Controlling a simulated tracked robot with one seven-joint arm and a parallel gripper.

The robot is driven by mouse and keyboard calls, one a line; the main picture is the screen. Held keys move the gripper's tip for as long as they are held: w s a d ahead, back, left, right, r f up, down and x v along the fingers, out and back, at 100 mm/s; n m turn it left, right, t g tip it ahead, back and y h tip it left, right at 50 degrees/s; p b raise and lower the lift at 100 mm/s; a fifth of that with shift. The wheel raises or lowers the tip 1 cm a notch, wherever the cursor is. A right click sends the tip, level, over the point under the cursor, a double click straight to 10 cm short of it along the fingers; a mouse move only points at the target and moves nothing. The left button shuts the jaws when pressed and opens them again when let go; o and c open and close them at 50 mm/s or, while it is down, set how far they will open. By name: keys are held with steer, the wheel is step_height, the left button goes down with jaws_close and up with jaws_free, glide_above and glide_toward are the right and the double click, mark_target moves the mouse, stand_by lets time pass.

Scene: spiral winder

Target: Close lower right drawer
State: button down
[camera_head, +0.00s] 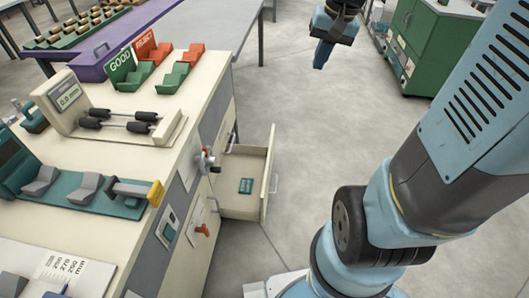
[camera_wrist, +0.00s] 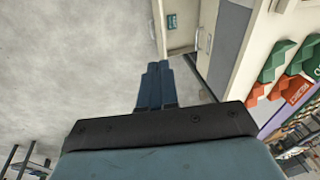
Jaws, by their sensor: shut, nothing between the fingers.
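The lower right drawer (camera_head: 233,203) of the cream cabinet stands pulled out, its front panel (camera_head: 267,175) facing right with a grey handle (camera_head: 274,183). A small teal block (camera_head: 246,186) lies inside. In the wrist view the open drawer (camera_wrist: 181,39) shows at the top, partly cut off, with the teal block (camera_wrist: 172,21) in it. My gripper (camera_head: 321,62) is at the top of the head view, past the drawer's front and apart from it. Its two fingers (camera_wrist: 157,66) are together and empty in the wrist view, pointing toward the drawer area.
The cabinet top (camera_head: 120,175) carries gauges, rollers and green and orange bins (camera_head: 180,70). A green cabinet (camera_head: 430,45) stands at the back right. The floor right of the drawer is clear.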

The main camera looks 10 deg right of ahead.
steer(key=w+d+f+m+g+y, duration=0.15)
steer(key=w+f, duration=0.35)
steer(key=f, duration=0.5)
steer(key=w+d+f+m+y, duration=0.3)
steer(key=w+f, duration=0.3)
steer(key=f, duration=0.4)
steer(key=w+d+f+m+g+y, duration=0.1)
steer(key=w+d+f+m+y, duration=0.3)
steer(key=f, duration=0.6)
step_height(320, 180, down, 19)
steer(key=w+m+t+y, duration=0.1)
steer(key=m+y, duration=0.1)
steer(key=m, duration=0.2)
steer(key=s+a+f+m+t+y, duration=0.1)
steer(key=s+f+m+t, duration=0.15)
steer(key=f, duration=0.65)
steer(key=s+a+f+m+t+y, duration=0.1)
steer(key=s+f+m, duration=0.15)
steer(key=f, duration=0.65)
steer(key=w+a+f, duration=0.2)
steer(key=a, duration=0.4)
steer(key=w+a+f+m, duration=0.1)
steer(key=w+a, duration=0.1)
steer(key=a, duration=0.5)
steer(key=shift+f+t, duration=0.35)
steer(key=shift+t, duration=0.05)
steer(key=shift+w+a+h, duration=0.1)
steer(key=shift+h, duration=0.15)
